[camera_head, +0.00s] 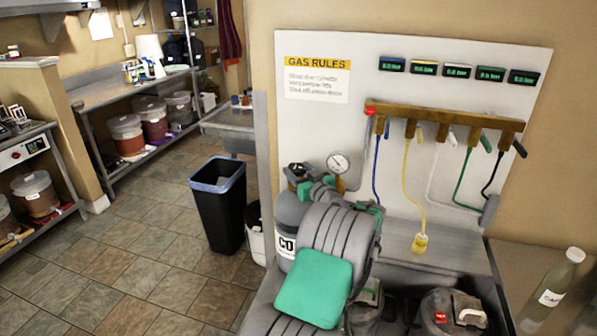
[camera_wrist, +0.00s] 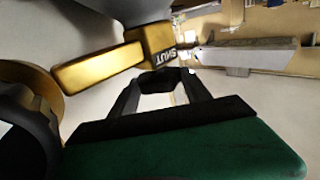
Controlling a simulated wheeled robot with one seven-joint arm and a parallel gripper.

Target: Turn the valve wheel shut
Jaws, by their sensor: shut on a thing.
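A grey gas cylinder (camera_head: 290,215) marked "CO" stands behind my arm in the head view, with a round dial gauge (camera_head: 338,163) beside its top. In the wrist view, a brass valve body (camera_wrist: 148,45) carries the word "SHUT" and has a brass arm reaching left. My gripper (camera_wrist: 162,82) has its two dark fingers closing in just below that word. It is shut on a dark piece that I take to be the valve wheel (camera_wrist: 160,76), mostly covered by the fingers. My arm hides the fingertips in the head view.
A green bottle (camera_head: 551,285) stands at right. A dark bin (camera_head: 219,203) stands left of the cylinder, and the tiled floor beyond is open.

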